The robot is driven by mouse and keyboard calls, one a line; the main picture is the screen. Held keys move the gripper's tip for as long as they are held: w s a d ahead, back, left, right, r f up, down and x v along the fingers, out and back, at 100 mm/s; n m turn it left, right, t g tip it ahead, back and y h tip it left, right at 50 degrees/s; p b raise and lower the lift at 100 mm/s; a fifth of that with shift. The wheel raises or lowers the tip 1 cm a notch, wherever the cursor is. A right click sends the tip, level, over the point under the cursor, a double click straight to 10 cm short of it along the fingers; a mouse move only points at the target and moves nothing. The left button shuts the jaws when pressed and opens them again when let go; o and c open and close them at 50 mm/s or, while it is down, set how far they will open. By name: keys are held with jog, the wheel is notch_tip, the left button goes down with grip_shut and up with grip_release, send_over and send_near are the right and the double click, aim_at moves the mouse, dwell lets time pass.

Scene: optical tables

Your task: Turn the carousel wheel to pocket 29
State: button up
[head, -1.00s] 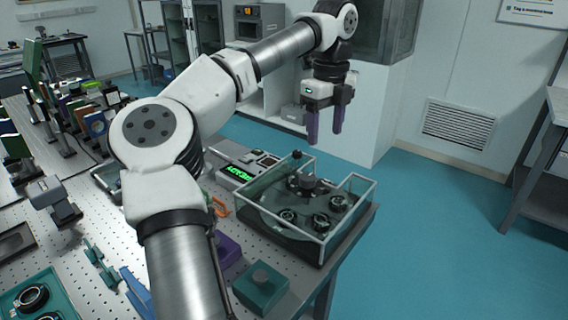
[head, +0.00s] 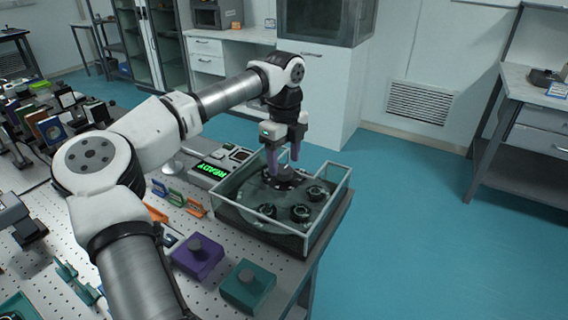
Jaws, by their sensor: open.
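The carousel wheel (head: 280,213) is a dark round plate inside a clear-walled case (head: 331,225) at the table's right corner. Several black round mounts sit on it, one of them a mount (head: 299,213) near the front. A dark hub (head: 284,176) stands toward the wheel's back. My gripper (head: 283,165) points down over the hub, its purple fingers open and apart on either side of the hub's top. I cannot tell whether the fingers touch it. Pocket numbers are too small to read.
The floor to the right is clear.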

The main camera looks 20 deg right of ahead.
jog(key=shift+f, duration=1.35)
jog(key=shift+c, duration=0.5)
grip_shut()
